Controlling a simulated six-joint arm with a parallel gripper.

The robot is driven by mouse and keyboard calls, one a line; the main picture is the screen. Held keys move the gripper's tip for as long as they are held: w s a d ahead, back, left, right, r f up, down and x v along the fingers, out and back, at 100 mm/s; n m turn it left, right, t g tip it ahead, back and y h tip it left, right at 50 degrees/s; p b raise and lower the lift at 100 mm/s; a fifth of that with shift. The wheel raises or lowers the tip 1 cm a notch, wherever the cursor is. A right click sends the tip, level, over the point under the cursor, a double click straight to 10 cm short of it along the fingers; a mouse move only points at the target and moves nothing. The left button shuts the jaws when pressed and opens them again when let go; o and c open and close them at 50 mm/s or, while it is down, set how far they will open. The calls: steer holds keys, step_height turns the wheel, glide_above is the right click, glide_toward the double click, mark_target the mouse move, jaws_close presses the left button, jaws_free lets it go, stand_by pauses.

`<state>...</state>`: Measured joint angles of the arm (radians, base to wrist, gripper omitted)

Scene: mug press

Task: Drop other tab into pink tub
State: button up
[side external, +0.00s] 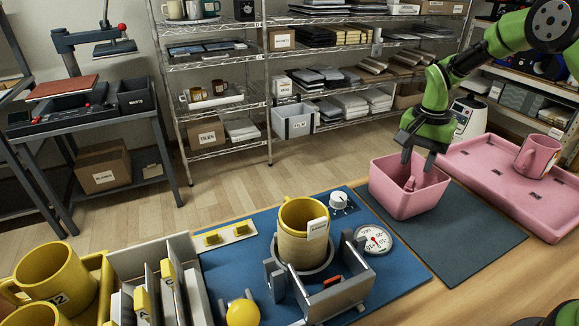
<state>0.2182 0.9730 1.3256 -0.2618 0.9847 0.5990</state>
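The pink tub (388,197) stands on the dark mat right of the centre. My gripper (416,162) points down over the tub, its dark fingers apart at the rim. A small pink piece (411,184) shows inside the tub, just below the fingers; it looks like a tab and does not appear to be gripped. The tub's floor is partly hidden by its front wall. Yellow tabs (143,302) stand in the grey divided rack (190,250) at the lower left.
A yellow mug (303,214) with a white label sits in the grey press fixture (345,293), near a dial gauge (374,239). A pink tray (500,190) with a pink mug (538,155) lies right of the tub. The dark mat (450,245) in front is clear.

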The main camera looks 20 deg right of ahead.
step_height(320, 180, up, 10)
stand_by(0.7)
steer(key=shift+r, duration=0.1)
step_height(320, 180, up, 6)
steer(key=n+t, duration=0.1)
steer(key=n, duration=0.1)
glide_above(411, 181)
steer(key=s+a, duration=0.3)
steer(key=s+a+r+n+t, duration=0.2)
steer(key=s+a+r+t, duration=0.15)
steer(key=s+r, duration=0.3)
steer(key=s+a+n+t+y, duration=0.1)
steer(key=s+a+n, duration=0.1)
steer(key=s, duration=0.5)
steer(key=s+a+n+t+y, duration=0.1)
steer(key=s+a+n, duration=0.1)
steer(key=s, duration=0.5)
steer(key=shift+s+a+f+t, duration=0.3)
steer(key=shift+a+f+t, duration=0.05)
steer(key=shift+a+f, duration=0.05)
